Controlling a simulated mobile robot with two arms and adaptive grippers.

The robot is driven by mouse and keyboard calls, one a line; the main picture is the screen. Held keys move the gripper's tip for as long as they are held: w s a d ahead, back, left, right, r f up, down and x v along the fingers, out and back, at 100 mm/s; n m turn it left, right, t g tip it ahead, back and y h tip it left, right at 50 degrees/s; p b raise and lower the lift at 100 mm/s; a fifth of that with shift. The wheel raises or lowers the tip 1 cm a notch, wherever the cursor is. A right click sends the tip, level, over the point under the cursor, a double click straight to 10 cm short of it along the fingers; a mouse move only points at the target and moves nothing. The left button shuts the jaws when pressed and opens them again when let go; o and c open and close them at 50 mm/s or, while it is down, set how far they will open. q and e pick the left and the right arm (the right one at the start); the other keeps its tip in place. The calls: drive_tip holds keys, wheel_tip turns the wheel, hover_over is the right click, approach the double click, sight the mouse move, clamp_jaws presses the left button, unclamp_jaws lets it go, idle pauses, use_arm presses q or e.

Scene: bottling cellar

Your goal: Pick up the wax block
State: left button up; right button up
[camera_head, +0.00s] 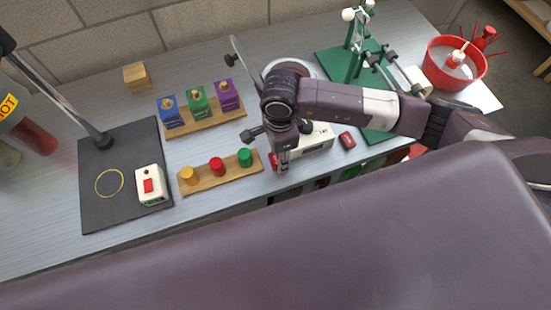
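A small dark red block (347,140), which looks like the wax block, lies on the grey bench right of a pale device. My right arm comes in from the right and bends down at the bench's middle. My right gripper (283,161) points down near the front edge, left of the red block and apart from it. Its fingers look narrow and close together, but the angle does not show whether they are open or shut. My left gripper is not in view.
A pale device (316,137) is partly hidden behind my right gripper. A green stand (346,62) is behind the red block; a red tub (440,72) is at right.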

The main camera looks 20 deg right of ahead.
drive_tip(key=shift+c, duration=1.4)
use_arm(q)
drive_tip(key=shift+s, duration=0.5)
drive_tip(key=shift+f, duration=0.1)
use_arm(e)
drive_tip(key=shift+r, duration=0.15)
